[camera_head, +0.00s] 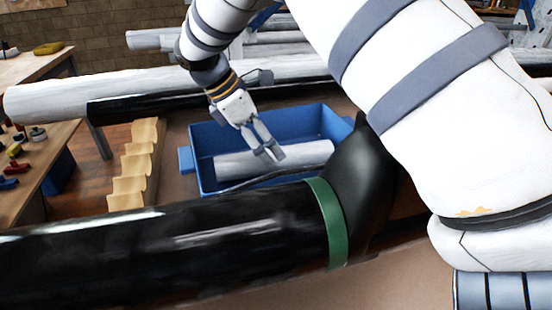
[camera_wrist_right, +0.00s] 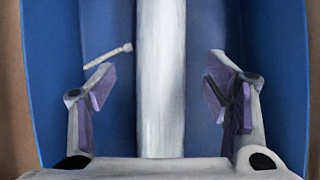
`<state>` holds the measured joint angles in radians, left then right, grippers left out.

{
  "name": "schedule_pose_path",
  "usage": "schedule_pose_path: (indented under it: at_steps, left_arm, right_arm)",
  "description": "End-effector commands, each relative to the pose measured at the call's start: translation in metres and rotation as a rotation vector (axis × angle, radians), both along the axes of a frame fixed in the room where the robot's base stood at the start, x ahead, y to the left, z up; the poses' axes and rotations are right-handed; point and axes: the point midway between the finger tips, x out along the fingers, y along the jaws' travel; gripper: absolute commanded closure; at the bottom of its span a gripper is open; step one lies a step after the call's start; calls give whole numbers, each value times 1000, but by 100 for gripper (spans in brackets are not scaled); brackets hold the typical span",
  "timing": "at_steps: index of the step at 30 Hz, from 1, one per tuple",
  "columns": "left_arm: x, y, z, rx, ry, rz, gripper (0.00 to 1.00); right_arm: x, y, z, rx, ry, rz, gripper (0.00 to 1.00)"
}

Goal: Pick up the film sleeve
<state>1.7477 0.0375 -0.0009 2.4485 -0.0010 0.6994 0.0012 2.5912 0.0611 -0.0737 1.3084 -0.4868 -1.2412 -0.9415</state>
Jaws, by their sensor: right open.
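The film sleeve seems to be the long whitish cylinder (camera_head: 308,155) lying in the blue bin (camera_head: 208,130). It also runs lengthwise up the middle of the right wrist view (camera_wrist_right: 160,115). My right gripper (camera_head: 269,150) points down into the bin over the middle of the sleeve and hides part of it. In the right wrist view its two fingers (camera_wrist_right: 160,78) are open, one on each side of the sleeve, with gaps on both sides. Nothing is held. My left gripper is not in view.
A thick black pipe with a green band (camera_head: 326,222) crosses in front of the bin. A white and black pipe (camera_head: 110,92) runs behind it. A stepped wooden rack (camera_head: 137,165) stands left. A small pale stick (camera_wrist_right: 108,56) shows near one finger.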

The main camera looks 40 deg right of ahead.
Motion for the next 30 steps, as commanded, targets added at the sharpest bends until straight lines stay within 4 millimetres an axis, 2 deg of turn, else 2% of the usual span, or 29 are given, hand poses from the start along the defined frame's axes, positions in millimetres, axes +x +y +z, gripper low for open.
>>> schedule_pose_path:
  at_steps: [3, 7, 15, 22, 30]
  left_arm:
    - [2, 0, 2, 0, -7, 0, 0]
    - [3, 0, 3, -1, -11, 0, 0]
    - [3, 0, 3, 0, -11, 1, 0]
    - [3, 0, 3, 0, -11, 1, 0]
    - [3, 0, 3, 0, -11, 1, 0]
  right_arm:
    - [-6, -6, -22, 0, 4, 0, 29]
    - [-10, -14, -40, 0, 1, 0, 29]
    - [-11, -17, -46, -1, 0, 1, 29]
    - [-10, -16, -46, -1, 0, 1, 81]
    - [-10, -16, -45, -1, 0, 0, 81]
